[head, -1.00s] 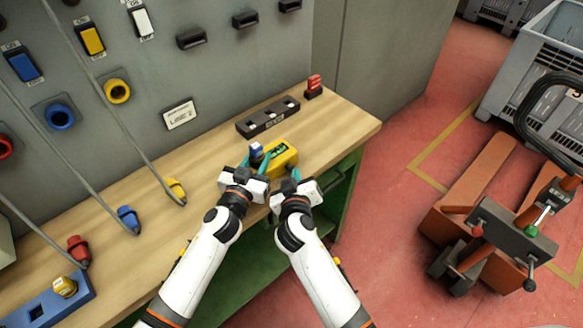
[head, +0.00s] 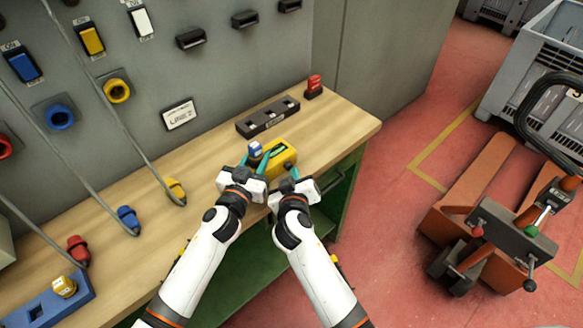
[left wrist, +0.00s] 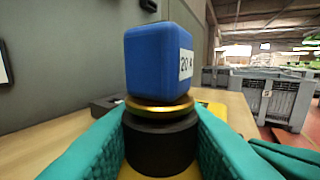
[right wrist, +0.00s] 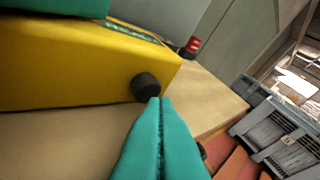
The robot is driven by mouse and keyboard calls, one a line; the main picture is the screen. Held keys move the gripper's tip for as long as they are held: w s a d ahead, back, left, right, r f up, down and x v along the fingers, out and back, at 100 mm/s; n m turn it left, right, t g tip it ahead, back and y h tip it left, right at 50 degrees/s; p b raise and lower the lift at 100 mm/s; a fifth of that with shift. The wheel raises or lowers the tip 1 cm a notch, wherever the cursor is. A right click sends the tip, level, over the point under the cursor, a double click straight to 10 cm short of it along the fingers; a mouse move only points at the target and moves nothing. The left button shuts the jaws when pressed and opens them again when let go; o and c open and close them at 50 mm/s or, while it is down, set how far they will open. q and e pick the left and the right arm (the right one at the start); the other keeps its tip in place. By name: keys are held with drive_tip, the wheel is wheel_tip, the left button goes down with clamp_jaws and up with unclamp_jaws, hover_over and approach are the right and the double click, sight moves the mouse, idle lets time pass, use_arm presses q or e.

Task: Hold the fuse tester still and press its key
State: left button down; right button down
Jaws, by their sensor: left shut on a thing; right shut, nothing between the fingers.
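The yellow fuse tester (head: 284,155) lies on the wooden bench near its front edge, with a dark display on top. A blue fuse block marked 20 A (left wrist: 155,62) stands upright on the tester's black round post (left wrist: 160,145), above a gold ring. My left gripper (head: 252,160) is shut around this post, one teal finger on each side. The tester's black round key (right wrist: 145,87) sticks out of its side. My right gripper (right wrist: 160,101) is shut and empty, its fingertips at the key's lower edge. I cannot tell whether they touch it.
A black block with square sockets (head: 268,117) and a red piece on a dark stand (head: 314,87) lie behind the tester. Yellow, blue and red plugs (head: 128,219) on cables lie to the left, with a blue tray (head: 45,306). The bench's right end is clear.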

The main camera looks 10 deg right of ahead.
drive_tip(key=shift+w+a+r, duration=0.35)
drive_tip(key=shift+a+r, duration=0.1)
drive_tip(key=shift+a, duration=0.1)
idle(0.4)
drive_tip(key=shift+s+d, duration=0.1)
drive_tip(key=shift+s, duration=0.05)
drive_tip(key=shift+s+d, duration=0.6)
drive_tip(key=shift+s, duration=0.25)
drive_tip(key=shift+s+d+f, duration=0.1)
drive_tip(key=s+d, duration=0.1)
drive_tip(key=s, duration=0.1)
drive_tip(key=s+d, duration=0.2)
drive_tip(key=shift+f, duration=0.1)
idle(0.5)
